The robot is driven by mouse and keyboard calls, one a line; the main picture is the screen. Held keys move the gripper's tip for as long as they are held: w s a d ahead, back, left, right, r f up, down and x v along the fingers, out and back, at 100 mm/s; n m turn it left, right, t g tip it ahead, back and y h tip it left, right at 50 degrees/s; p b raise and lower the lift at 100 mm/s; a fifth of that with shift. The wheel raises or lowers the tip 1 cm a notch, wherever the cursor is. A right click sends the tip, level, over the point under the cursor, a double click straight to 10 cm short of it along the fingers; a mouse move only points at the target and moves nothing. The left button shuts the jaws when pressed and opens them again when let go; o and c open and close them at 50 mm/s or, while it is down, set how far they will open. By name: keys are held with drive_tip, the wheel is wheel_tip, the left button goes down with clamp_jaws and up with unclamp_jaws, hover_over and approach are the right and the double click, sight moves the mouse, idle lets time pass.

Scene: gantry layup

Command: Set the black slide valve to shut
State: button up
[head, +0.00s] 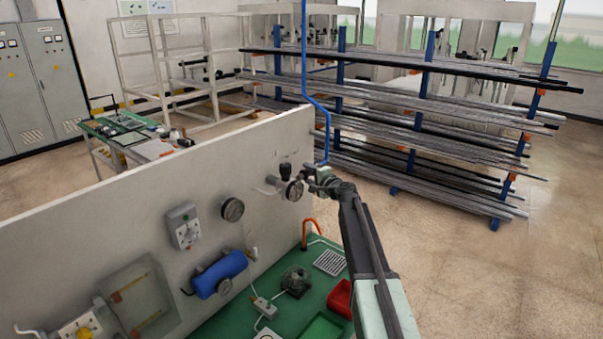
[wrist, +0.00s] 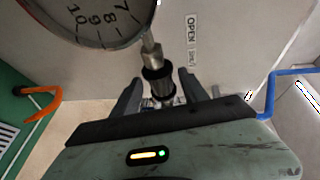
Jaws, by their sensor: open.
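The black slide valve (wrist: 158,85) shows in the wrist view as a ribbed black sleeve below a metal fitting (wrist: 151,50). It lies between the two fingers of my gripper (wrist: 158,90), with a gap visible on each side. My gripper is open and does not clamp it. A label (wrist: 192,29) on the panel near the valve reads OPEN, with smaller text that I cannot read. Which setting the sleeve is at, I cannot tell.
The gauge's dial (wrist: 92,12) is close to my fingers. A blue pipe (head: 324,115) runs down near my gripper, and an orange hook (head: 305,232) stands below. Open floor (head: 470,265) lies right of my arm.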

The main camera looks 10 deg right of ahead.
drive_tip(key=x, duration=0.4)
drive_tip(key=shift+w+a, duration=0.15)
drive_tip(key=shift+c, duration=0.3)
clamp_jaws()
drive_tip(key=shift+b, duration=0.3)
idle(0.6)
